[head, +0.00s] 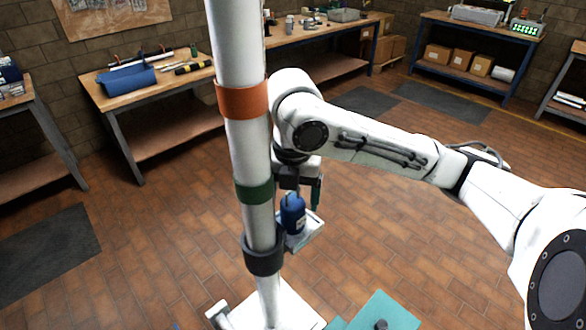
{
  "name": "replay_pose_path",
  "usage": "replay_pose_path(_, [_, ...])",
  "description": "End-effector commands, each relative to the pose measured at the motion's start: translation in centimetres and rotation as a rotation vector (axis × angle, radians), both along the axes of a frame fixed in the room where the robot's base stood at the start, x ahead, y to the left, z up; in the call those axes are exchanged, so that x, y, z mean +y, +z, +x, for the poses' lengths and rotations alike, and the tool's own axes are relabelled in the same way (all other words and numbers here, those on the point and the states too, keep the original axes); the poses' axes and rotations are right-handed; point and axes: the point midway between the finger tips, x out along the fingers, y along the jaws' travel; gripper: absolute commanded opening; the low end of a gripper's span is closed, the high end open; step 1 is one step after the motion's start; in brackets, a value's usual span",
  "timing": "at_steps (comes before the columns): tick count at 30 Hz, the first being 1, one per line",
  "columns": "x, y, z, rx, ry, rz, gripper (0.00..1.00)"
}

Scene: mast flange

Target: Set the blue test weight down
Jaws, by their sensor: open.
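The blue test weight (292,215) is a dark blue cylinder with a narrower top. It appears upright on a small pale platform (312,236) that juts out beside the white mast (258,150). My gripper (302,193) points down just above the weight's top. Its jaws are open, with a teal finger to the right of the weight's top. The other finger is mostly hidden, and I cannot tell if a finger touches the weight. The mast covers part of the platform's left side.
The mast carries an orange band (242,99), a green band (254,191) and a black collar (263,257) near the platform. A teal surface (385,311) lies at the bottom. Workbenches (150,95) line the walls. The brick floor on the right is clear.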

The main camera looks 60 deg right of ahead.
Motion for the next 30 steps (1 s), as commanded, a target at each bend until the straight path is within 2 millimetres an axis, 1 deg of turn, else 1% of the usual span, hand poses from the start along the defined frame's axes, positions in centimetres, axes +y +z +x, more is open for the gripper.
replay_pose_path(1, [-0.1,1.3,0.1,-0.003,0.002,-0.008,0.8])
replay_pose_path(6, [-0.1,4.8,0.0,-0.002,0.001,-0.008,0.8])
replay_pose_path(9, [-0.1,6.5,0.0,-0.001,0.001,-0.006,0.8])
replay_pose_path(12, [-0.1,7.7,0.0,0.0,0.0,-0.004,0.8])
replay_pose_path(18, [0.0,8.7,0.0,0.0,-0.001,-0.002,0.8])
replay_pose_path(30, [0.0,8.8,0.0,0.001,-0.001,-0.001,0.8])
